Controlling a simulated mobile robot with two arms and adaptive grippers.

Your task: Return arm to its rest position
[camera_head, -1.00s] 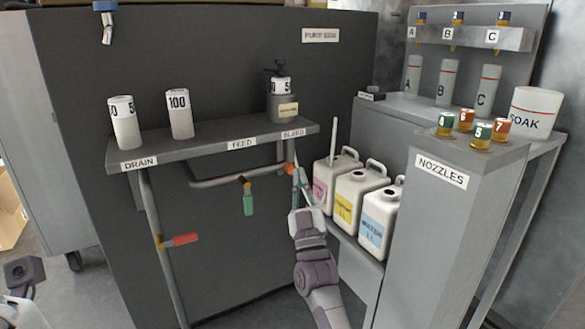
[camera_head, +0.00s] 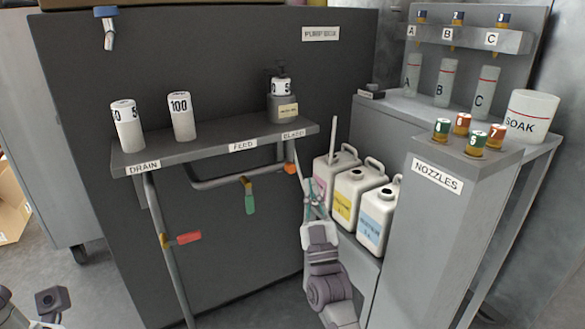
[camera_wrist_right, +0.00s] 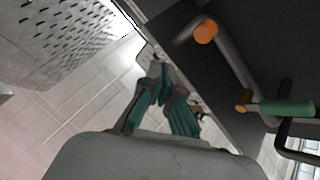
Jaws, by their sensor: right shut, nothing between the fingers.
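My right gripper (camera_head: 317,207) is in the middle of the head view, below the BLEED end of the pipe shelf and left of the white jugs. In the right wrist view its teal fingers (camera_wrist_right: 158,84) come together at the tips with nothing between them. The orange-ended bleed pipe (camera_head: 290,168) is just above and left of it, apart from the fingers. It also shows in the right wrist view, with its orange end (camera_wrist_right: 205,32). My left gripper does not show clearly; only a bit of my left arm is at the lower left corner.
The shelf (camera_head: 215,147) carries white cylinders and a grey bottle. A green-handled valve (camera_head: 249,198) and a red-handled valve (camera_head: 183,239) hang below it. Several jugs (camera_head: 356,195) stand on a low ledge right of my gripper. The NOZZLES stand (camera_head: 440,240) is further right.

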